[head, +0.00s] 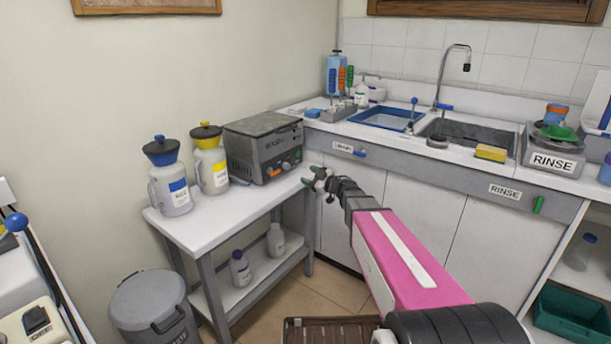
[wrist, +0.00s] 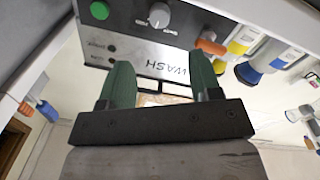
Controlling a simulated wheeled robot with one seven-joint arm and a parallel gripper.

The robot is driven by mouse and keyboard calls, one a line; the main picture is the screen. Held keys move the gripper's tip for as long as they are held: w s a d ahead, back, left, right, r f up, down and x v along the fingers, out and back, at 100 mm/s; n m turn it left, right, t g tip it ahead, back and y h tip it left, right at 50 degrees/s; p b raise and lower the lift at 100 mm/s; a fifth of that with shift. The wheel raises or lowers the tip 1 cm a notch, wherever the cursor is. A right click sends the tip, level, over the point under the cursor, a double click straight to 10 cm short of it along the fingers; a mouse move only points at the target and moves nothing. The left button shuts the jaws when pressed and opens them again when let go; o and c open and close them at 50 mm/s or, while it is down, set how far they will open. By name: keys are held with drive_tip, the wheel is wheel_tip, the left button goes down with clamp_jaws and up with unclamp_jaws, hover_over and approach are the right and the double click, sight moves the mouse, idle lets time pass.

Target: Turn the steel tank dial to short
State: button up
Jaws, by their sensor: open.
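The steel tank (head: 243,151) is a dark grey box marked WASH on the white side table. Its front panel fills the top of the wrist view, with the lettering upside down. The round grey dial (wrist: 159,15) sits on that panel, between a green knob (wrist: 99,10) and an orange handle (wrist: 210,46). The dial's marks are too small to read. My gripper (head: 317,180) is open and empty, to the right of the tank's front. In the wrist view its green fingers (wrist: 161,78) point toward the panel, apart from the dial.
A blue-lidded jug (head: 172,190) and a yellow-lidded jug (head: 211,168) stand left of the tank on the side table (head: 209,227). The sink counter (head: 418,158) runs along the right, with a blue handle (head: 360,153) on its front. A grey bin (head: 150,305) stands below left.

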sight(288, 167)
idle(0.3)
drive_tip(key=w+a+m, duration=0.1)
drive_tip(key=w+a, duration=0.1)
drive_tip(key=w+a+m, duration=0.2)
drive_tip(key=a, duration=0.1)
drive_tip(key=w+a+m, duration=0.2)
drive_tip(key=w+a, duration=0.1)
drive_tip(key=shift+w+a+g, duration=0.1)
drive_tip(key=shift+a+g, duration=0.05)
drive_tip(key=shift+g, duration=0.15)
idle(0.3)
drive_tip(key=c, duration=0.9)
